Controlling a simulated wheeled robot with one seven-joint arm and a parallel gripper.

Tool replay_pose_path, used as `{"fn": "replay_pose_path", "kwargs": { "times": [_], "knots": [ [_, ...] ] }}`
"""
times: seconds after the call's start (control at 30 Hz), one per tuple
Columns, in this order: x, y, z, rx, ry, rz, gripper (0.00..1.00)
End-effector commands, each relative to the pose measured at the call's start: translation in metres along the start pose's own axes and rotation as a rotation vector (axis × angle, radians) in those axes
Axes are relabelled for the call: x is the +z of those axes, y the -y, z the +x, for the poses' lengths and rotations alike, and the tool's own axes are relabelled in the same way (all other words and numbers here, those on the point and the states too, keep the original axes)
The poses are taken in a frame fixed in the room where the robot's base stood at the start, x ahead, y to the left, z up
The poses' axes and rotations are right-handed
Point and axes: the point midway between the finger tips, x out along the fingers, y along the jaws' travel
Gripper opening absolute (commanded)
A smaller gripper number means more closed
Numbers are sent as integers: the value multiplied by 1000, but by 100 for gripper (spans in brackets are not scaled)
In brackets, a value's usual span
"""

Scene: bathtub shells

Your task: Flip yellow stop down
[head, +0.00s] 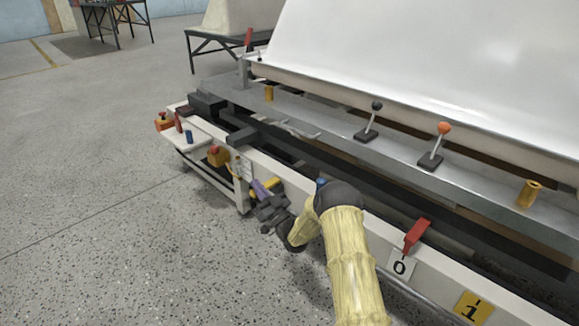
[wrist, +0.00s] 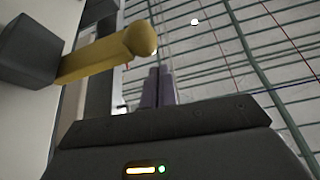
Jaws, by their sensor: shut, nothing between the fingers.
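The yellow stop (wrist: 100,55) is a yellow bar with a rounded end, sticking out from a dark block (wrist: 30,50) on a pale panel in the wrist view. In the head view a small yellow piece (head: 273,183), likely the same stop, shows on the pale front rail just beside my gripper (head: 258,185). My gripper's purple-grey fingers (wrist: 158,85) are together and empty. In the wrist view their tips lie just to the right of and below the stop's rounded end, and I cannot tell whether they touch it.
Black-knobbed (head: 372,120) and orange-knobbed (head: 437,145) levers stand on the grey ledge under the white shell (head: 430,60). Floor at left is clear.

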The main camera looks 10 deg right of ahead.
Motion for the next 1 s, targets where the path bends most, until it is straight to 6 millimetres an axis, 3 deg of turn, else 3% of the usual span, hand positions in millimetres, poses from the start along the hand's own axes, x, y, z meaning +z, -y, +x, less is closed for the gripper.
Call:
{"fn": "replay_pose_path", "kwargs": {
  "times": [0.4, 1.0],
  "knots": [
    [22, -2, -12, 0, 0, -15, 0],
    [27, 3, -12, -6, 3, -9, 0]
  ]
}}
